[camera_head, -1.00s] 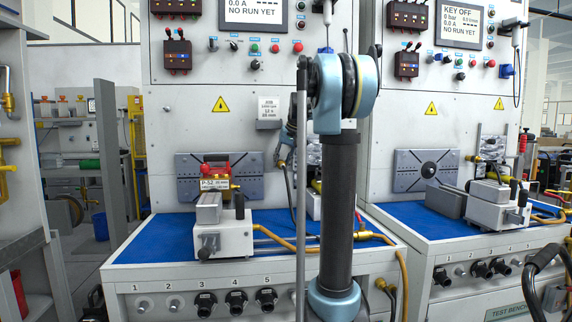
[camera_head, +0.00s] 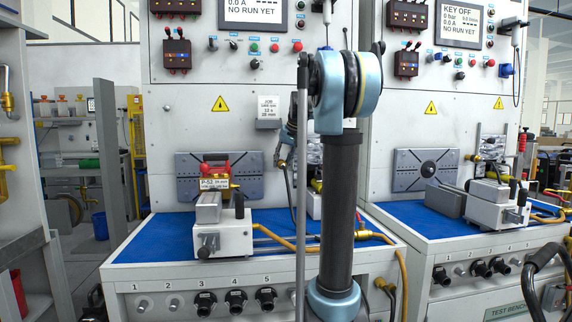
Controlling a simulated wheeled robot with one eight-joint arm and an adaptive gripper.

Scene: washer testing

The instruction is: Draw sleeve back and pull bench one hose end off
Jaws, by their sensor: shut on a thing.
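My gripper (camera_head: 283,158) is small and partly hidden behind my own arm, in front of bench one's back panel. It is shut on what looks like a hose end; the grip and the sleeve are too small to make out. A thin dark hose (camera_head: 291,196) hangs below it towards the bench top. A yellow hose (camera_head: 275,236) lies on bench one's blue top (camera_head: 165,240) and passes behind my arm. Brass fittings (camera_head: 362,235) show just right of my arm. Whether the held end is free of its fitting cannot be seen.
A grey vise-like fixture (camera_head: 224,238) stands on bench one. Behind it are a red-handled unit with a tag (camera_head: 214,184) and a dark slotted plate (camera_head: 255,187). A second bench (camera_head: 400,212) stands to the right. The blue top's left part is clear.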

